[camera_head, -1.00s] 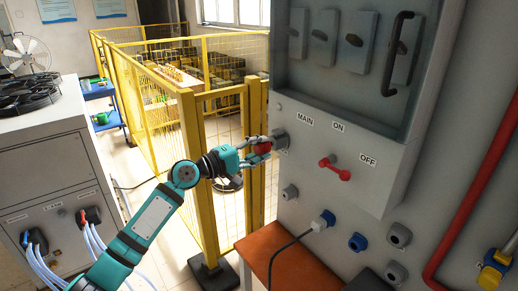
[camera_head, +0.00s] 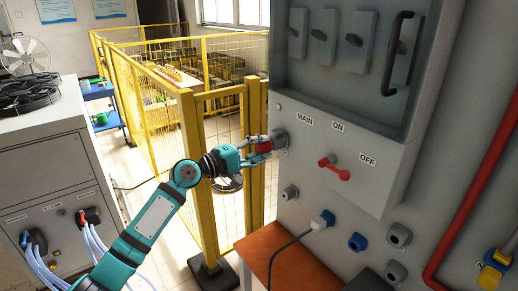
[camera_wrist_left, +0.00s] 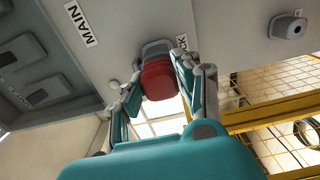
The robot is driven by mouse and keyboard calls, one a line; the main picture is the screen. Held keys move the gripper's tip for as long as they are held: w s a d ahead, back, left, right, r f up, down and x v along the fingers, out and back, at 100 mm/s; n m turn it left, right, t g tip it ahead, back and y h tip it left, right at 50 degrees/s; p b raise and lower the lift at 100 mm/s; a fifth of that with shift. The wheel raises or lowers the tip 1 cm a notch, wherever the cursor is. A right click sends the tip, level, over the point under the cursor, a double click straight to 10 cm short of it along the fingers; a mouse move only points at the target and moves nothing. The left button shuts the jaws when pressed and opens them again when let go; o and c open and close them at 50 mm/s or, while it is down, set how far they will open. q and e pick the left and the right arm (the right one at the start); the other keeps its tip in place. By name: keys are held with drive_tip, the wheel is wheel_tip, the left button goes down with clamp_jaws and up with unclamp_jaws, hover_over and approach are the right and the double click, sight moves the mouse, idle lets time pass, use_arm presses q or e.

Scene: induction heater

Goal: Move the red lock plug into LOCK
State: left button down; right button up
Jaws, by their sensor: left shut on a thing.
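The red lock plug (camera_head: 264,147) is between the fingers of my left gripper (camera_head: 260,148), which is shut on it. It lines up with a grey socket (camera_head: 279,140) on the cabinet face. In the left wrist view the red plug (camera_wrist_left: 158,80) sits between the two fingers (camera_wrist_left: 155,88), right up against the grey socket (camera_wrist_left: 156,48). I cannot tell how deep it is seated. A partly hidden label (camera_wrist_left: 182,42) is beside that socket. My right gripper is not in view.
A red switch handle (camera_head: 335,170) sits between the ON and OFF labels. A yellow mesh fence (camera_head: 225,170) stands close behind my left arm. An orange-brown table top (camera_head: 272,250) is underneath.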

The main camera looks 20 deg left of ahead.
use_arm(q)
drive_tip(key=shift+w+d, duration=0.25)
drive_tip(key=shift+w, duration=0.05)
drive_tip(key=c, duration=0.9)
unclamp_jaws()
drive_tip(key=shift+o, duration=0.2)
